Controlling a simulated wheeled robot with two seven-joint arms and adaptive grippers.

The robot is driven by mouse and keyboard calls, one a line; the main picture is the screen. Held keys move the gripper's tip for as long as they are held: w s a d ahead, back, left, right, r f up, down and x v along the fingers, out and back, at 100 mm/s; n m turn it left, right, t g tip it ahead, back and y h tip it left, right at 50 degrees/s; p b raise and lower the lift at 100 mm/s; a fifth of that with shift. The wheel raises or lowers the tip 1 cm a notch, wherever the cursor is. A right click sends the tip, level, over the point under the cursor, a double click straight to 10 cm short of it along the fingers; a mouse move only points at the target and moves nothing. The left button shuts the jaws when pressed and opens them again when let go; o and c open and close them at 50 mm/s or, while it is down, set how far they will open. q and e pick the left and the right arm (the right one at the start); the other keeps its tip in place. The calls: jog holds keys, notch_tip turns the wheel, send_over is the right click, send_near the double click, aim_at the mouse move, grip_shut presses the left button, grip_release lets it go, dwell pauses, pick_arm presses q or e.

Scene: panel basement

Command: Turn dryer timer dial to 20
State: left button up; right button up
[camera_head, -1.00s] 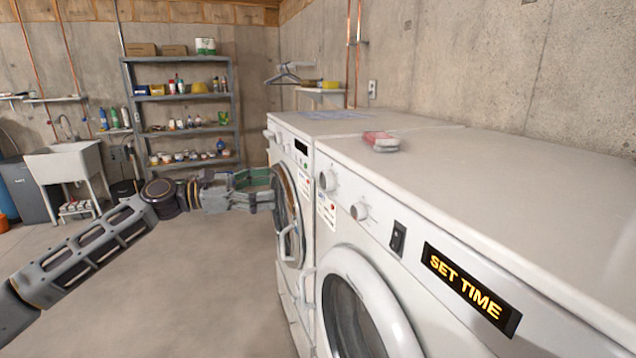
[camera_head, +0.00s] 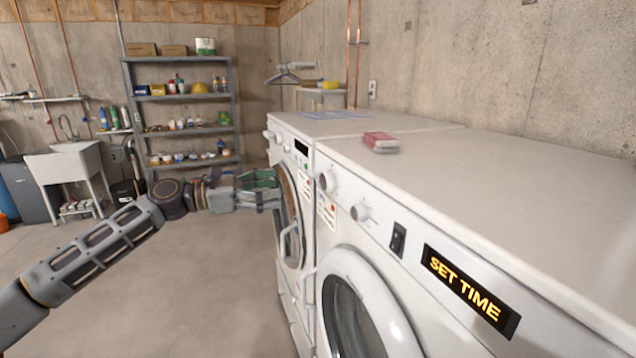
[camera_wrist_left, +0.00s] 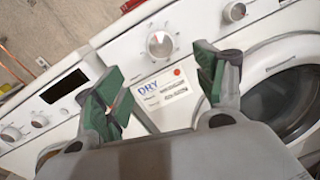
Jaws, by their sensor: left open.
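The dryer (camera_head: 412,262) is the nearer white machine, with a lit "SET TIME" display (camera_head: 470,288). Two white dials sit on its sloped front: a left one (camera_head: 327,181) and a right one (camera_head: 360,212). In the left wrist view, the left dial (camera_wrist_left: 159,44) has a pointer and tick marks and sits above a "DRY" label (camera_wrist_left: 163,90); the right dial (camera_wrist_left: 234,11) is at the top. I cannot read the numbers or tell which dial is the timer. My left gripper (camera_head: 274,192) is open and empty, in front of the machines, apart from the dials. My right gripper is out of view.
A second white machine (camera_head: 288,128) with a dark display and small knobs stands beyond the dryer. A black switch (camera_head: 398,239) sits right of the dials. The floor (camera_head: 190,290) before the machines is clear.

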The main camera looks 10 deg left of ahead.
aim_at(323, 182)
pick_arm(q)
jog(key=p+x, duration=0.2)
jog(key=x, duration=0.7)
jog(key=shift+w+d, duration=0.1)
jog(key=shift+d, duration=0.1)
jog(key=shift+p+x, duration=0.3)
jog(key=shift+x, duration=0.8)
jog(key=shift+w+d, duration=0.25)
jog(key=shift+d, duration=0.1)
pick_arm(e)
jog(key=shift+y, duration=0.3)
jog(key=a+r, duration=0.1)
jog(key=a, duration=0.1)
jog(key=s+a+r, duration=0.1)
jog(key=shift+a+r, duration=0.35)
pick_arm(q)
jog(key=c, duration=1)
jog(key=shift+c, duration=0.2)
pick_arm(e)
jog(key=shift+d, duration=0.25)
